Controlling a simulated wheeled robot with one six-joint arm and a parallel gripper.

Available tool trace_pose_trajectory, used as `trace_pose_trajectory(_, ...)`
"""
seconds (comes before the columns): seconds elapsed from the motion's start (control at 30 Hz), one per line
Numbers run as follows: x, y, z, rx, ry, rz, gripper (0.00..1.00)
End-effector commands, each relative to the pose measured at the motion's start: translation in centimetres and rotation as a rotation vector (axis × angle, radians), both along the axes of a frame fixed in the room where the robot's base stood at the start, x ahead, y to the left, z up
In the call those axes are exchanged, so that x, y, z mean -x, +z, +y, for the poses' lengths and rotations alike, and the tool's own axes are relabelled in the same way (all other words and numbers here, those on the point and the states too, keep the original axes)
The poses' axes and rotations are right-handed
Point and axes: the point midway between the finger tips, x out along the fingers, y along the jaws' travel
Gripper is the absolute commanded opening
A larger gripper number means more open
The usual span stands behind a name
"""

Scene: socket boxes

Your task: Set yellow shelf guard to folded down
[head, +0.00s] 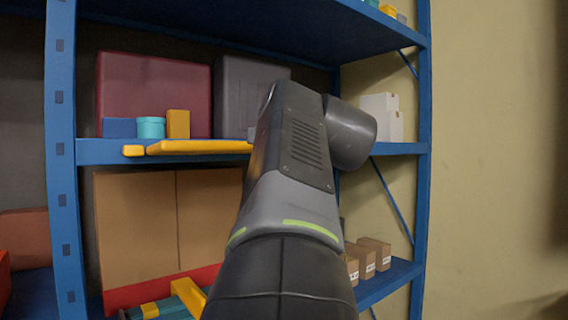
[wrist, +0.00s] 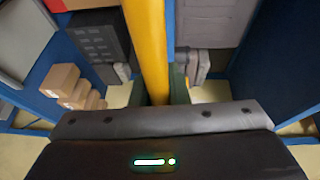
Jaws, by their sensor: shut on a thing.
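The yellow shelf guard (head: 200,147) is a long bar along the front edge of the middle blue shelf in the head view. It lies about level with the shelf board, and its right part is hidden behind my arm. In the wrist view the yellow bar (wrist: 146,40) runs from the top edge down between my fingers. My gripper (wrist: 159,92) is shut on the bar, with one dark finger on each side. In the head view my arm hides the gripper.
On the middle shelf (head: 95,152) stand a red case (head: 150,85), a grey case (head: 240,90), a teal tin (head: 151,127) and a yellow box (head: 178,124). Small cartons (head: 375,252) stand on the lower shelf. A blue upright (head: 60,160) stands to the left. The wall side at right is clear.

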Motion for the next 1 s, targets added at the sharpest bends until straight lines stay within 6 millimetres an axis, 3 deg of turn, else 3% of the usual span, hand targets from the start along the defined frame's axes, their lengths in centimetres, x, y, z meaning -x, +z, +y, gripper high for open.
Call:
trace_pose_trajectory(0.1, 0.01, -0.90, -0.01, -0.034, 0.000, -0.043, 0.00)
trace_pose_trajectory(0.83, -0.10, -0.96, 0.08, -0.083, 0.001, -0.104, 0.00)
trace_pose_trajectory(0.87, -0.10, -0.97, 0.08, -0.083, 0.002, -0.104, 0.17)
trace_pose_trajectory(0.9, -0.10, -0.97, 0.08, -0.082, 0.002, -0.103, 0.24)
trace_pose_trajectory(0.97, -0.10, -0.96, 0.08, -0.082, 0.002, -0.103, 0.36)
trace_pose_trajectory(1.0, -0.10, -0.95, 0.08, -0.082, 0.001, -0.103, 0.36)
